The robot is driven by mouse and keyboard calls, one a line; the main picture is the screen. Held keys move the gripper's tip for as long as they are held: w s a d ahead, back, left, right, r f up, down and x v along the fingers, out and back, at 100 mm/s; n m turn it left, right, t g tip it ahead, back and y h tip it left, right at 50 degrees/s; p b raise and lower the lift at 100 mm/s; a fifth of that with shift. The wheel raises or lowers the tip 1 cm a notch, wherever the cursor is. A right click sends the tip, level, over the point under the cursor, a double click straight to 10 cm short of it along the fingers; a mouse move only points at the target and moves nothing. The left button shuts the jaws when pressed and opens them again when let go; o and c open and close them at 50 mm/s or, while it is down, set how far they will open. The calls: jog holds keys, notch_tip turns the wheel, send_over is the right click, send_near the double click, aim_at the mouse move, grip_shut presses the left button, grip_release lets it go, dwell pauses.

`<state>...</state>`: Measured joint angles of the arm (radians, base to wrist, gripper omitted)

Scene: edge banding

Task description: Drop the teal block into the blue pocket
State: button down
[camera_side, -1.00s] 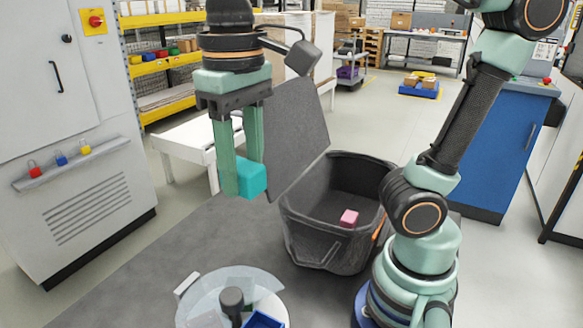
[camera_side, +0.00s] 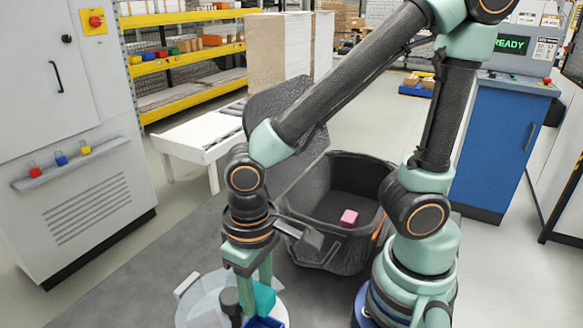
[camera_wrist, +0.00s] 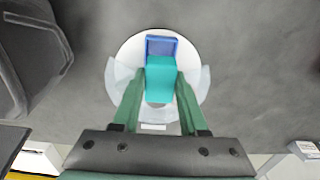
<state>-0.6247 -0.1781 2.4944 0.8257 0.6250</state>
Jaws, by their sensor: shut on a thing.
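My gripper (camera_side: 256,288) points down over the round white turntable (camera_side: 284,300) at the bottom of the side view. It is shut on the teal block (camera_side: 264,297), which also shows between the fingers in the wrist view (camera_wrist: 160,82). The blue pocket (camera_side: 262,322) is just below the block in the side view, partly cut off by the frame's edge. In the wrist view the blue pocket (camera_wrist: 161,41) shows beyond the block, which covers its near part. I cannot tell whether the block's lower end is inside the pocket.
A black bin (camera_side: 306,214) with a pink block (camera_side: 349,218) in it stands behind and right of the turntable, its lid open. A dark knob (camera_side: 230,303) rises beside my gripper on the turntable.

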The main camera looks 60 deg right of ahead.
jog(key=shift+f, duration=2.95)
jog(key=shift+c, duration=1.8)
grip_release()
jog(key=shift+r, duration=3.55)
